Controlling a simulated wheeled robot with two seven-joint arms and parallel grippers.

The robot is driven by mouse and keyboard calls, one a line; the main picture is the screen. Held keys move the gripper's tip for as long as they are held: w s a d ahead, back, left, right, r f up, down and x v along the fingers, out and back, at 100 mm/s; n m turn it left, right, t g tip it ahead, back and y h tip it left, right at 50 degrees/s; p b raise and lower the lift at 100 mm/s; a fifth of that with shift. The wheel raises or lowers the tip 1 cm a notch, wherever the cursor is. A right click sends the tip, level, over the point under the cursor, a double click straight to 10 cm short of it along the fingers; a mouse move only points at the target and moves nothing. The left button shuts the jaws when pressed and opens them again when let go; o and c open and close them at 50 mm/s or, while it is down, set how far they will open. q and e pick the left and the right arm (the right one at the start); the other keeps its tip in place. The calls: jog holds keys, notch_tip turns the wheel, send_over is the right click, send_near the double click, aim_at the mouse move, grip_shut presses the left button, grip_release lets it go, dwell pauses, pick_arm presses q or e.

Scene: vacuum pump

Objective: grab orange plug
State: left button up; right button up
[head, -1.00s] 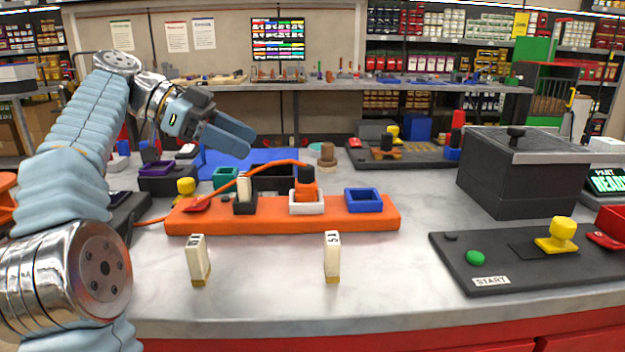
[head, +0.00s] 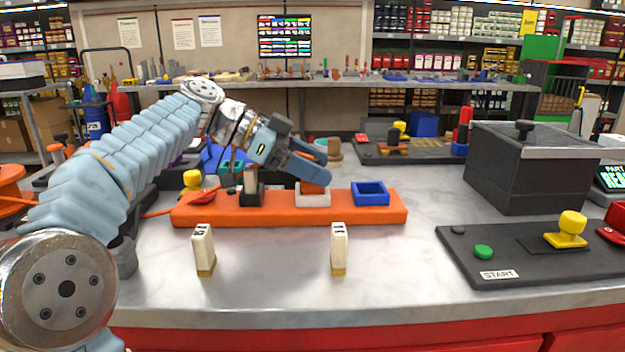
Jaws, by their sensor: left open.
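The orange plug (head: 311,188) stands in the white socket (head: 313,200) on the long orange board (head: 285,215). Its upper part is hidden behind my left gripper. My left gripper (head: 318,165) is open and empty, with its blue fingers pointing right and down over the plug. I cannot tell whether the fingers touch it or are around it. My right gripper is not in view.
On the board are a black socket (head: 252,195) with a pale piece and an empty blue socket (head: 370,194). Two white tags (head: 203,248) (head: 338,247) stand in front. A black START panel (head: 520,260) and a dark box (head: 530,165) are at right.

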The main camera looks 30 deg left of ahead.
pick_arm(q)
jog(key=c, duration=1.1)
jog(key=shift+r, duration=0.15)
